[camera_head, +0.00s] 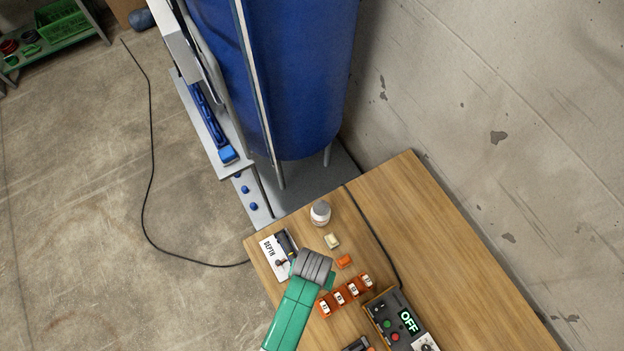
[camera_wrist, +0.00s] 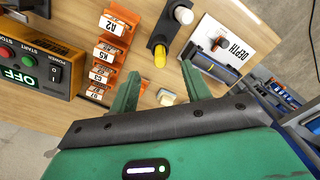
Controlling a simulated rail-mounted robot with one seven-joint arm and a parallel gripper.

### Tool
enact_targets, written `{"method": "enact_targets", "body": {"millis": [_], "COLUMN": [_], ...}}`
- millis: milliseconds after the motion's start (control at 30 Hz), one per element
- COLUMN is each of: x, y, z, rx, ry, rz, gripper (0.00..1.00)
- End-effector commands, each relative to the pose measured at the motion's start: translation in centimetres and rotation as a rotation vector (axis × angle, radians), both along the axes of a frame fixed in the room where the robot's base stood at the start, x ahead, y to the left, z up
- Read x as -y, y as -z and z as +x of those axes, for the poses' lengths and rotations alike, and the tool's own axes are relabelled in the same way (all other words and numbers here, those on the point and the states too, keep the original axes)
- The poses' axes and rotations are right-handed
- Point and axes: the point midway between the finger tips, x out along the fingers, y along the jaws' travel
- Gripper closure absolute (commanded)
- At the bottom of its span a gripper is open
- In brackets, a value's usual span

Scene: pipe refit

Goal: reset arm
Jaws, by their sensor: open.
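My gripper (camera_wrist: 157,85) is open and empty in the wrist view. Its two green fingers stand apart above the wooden table, with nothing held between them. A small cream block (camera_wrist: 167,97) shows on the table between the fingers, and a small orange piece lies close to the left finger. In the head view my green arm reaches in from the bottom over the table's left part. Its fingertips cannot be made out there.
The wooden table (camera_head: 440,240) holds a DEPTH card (camera_head: 270,248), a white jar (camera_head: 320,213), a row of orange tagged pieces (camera_head: 352,289) and a control box (camera_head: 400,322) reading OFF. A blue tank (camera_head: 300,80) stands behind. The table's right side is clear.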

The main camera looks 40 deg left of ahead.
Motion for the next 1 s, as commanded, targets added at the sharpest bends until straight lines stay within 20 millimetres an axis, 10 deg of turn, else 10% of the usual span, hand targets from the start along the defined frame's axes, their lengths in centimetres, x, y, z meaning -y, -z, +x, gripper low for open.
{"method": "enact_targets", "body": {"millis": [800,1000], "x": [0.0,-1.0], "y": [-2.3,-8.8], "z": [0.1,8.1], "rx": [0.002,0.225], "ry": [0.0,0.036], "rz": [0.001,0.06], "gripper": [0.52,0.52]}}
